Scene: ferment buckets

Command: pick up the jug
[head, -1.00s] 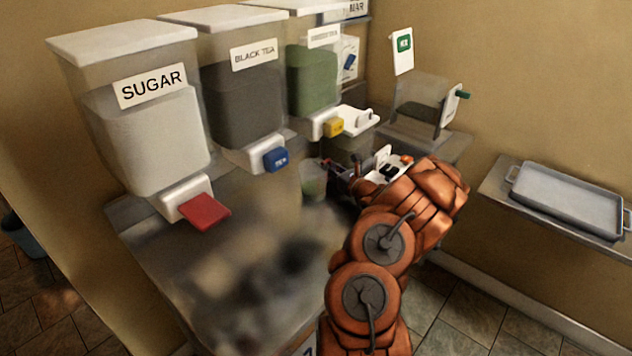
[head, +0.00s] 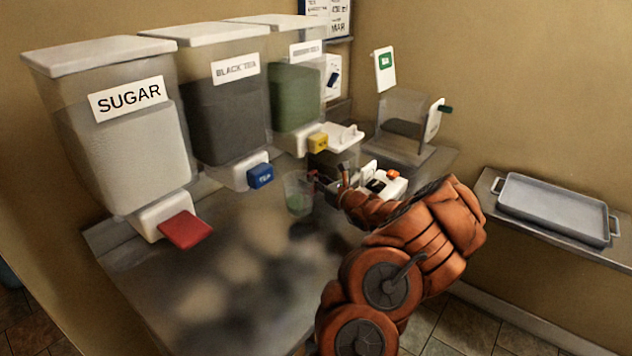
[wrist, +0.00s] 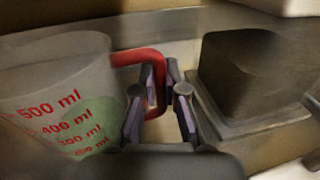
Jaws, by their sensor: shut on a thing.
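The jug (head: 298,195) is clear, with some green content low inside. In the head view it is by the left side of my gripper (head: 325,182), below the dispensers. In the wrist view the jug (wrist: 55,95) fills the left side, with red millilitre marks and a red handle (wrist: 155,62). My gripper (wrist: 158,115) has its two fingers on either side of the handle's upright part and is shut on it. The head view does not show clearly whether the jug's base touches the counter.
Dispensers for sugar (head: 130,130), black tea (head: 228,115) and a green content (head: 295,95) stand along the counter (head: 180,270). Their red (head: 185,230), blue (head: 260,176) and yellow (head: 318,142) taps jut forward. A grey tray (head: 555,205) lies on a shelf at right. The counter's front is clear.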

